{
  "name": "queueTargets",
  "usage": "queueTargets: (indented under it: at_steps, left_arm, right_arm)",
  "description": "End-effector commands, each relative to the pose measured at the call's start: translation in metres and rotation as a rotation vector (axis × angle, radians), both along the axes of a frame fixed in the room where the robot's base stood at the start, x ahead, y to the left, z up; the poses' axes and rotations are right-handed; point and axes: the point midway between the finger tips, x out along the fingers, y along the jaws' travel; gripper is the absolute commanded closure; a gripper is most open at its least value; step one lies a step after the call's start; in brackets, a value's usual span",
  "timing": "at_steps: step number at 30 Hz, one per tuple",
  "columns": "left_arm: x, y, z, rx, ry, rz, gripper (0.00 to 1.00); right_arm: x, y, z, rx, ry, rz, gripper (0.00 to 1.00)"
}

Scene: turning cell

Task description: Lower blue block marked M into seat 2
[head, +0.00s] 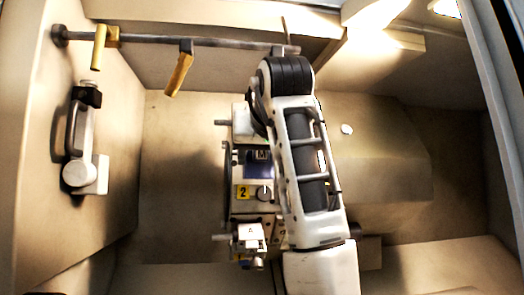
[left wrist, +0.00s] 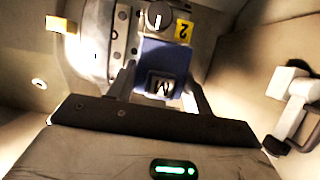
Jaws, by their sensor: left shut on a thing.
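The blue block marked M (head: 259,170) is on the turret face in the head view, beside the yellow label 2 of seat 2 (head: 243,192). In the left wrist view the blue block (left wrist: 164,56) sits between the two fingers of my left gripper (left wrist: 160,82), its M end facing the camera. My left gripper is shut on it. The label 2 (left wrist: 183,31) and a round slotted knob (left wrist: 158,15) show just beyond the block. Whether the block is inside the seat or in front of it cannot be told. My right gripper is not in view.
A pale holder marked A (head: 250,233) sits below seat 2. A grey rail (head: 200,41) with yellow handles crosses the top. A dark handle unit (head: 75,135) is on the left wall. The floor left of the turret is clear.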

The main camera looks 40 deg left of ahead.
Motion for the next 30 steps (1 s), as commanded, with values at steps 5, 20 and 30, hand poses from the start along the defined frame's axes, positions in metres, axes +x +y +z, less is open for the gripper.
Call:
queueTargets:
  at_steps: [5,20,30]
  left_arm:
    - [0.008,0.010,0.001,0.001,0.001,0.001,0.77]
    - [0.030,0.038,0.001,0.001,0.000,0.001,0.77]
    - [0.042,0.052,-0.009,0.001,0.000,0.000,0.77]
  right_arm:
    - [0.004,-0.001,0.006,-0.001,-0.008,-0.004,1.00]
    - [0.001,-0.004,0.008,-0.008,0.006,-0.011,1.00]
    - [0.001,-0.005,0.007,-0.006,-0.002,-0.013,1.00]
